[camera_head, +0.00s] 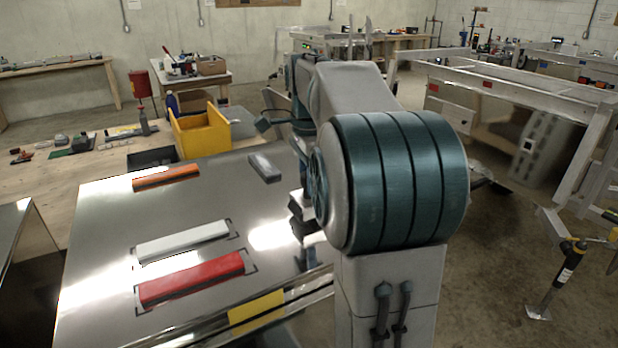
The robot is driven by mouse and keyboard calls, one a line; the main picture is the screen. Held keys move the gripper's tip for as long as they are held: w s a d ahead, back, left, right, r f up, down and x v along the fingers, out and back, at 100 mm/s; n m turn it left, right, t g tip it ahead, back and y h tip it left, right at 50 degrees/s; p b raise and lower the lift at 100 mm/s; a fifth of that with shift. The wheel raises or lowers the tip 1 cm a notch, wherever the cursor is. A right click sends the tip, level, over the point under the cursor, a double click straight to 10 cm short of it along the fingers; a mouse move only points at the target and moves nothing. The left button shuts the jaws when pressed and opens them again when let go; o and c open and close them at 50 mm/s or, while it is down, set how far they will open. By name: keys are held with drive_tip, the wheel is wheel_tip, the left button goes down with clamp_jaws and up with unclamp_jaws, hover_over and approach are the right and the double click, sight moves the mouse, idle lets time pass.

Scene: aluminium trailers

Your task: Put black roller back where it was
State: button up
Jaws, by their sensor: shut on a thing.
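My gripper (302,206) is at the right part of the shiny metal tabletop, mostly hidden behind my own large arm joint. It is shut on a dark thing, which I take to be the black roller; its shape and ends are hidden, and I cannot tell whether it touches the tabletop. The shiny tabletop (100,225) also bears a red bar (190,279) at the front and a white bar (182,241) behind it, both beside dark corner marks. An orange bar (166,178) lies at the far left and a dark grey block (264,167) at the far right.
A yellow bin (201,131) and a black tray (152,159) stand on the wooden bench behind the tabletop. A yellow patch (256,307) is on the front edge. Aluminium trailer frames (515,88) stand at the right. The middle of the tabletop is clear.

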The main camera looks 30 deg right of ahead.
drive_tip(key=shift+f, duration=0.2)
drive_tip(key=shift+s+f+b, duration=0.1)
drive_tip(key=shift+f+b, duration=0.2)
drive_tip(key=shift+f, duration=0.4)
clamp_jaws()
drive_tip(key=o, duration=0.9)
unclamp_jaws()
drive_tip(key=shift+o, duration=0.2)
drive_tip(key=shift+r, duration=0.1)
wheel_tip(320, 180, up, 13)
drive_tip(key=p, duration=0.1)
drive_tip(key=shift+r, duration=0.15)
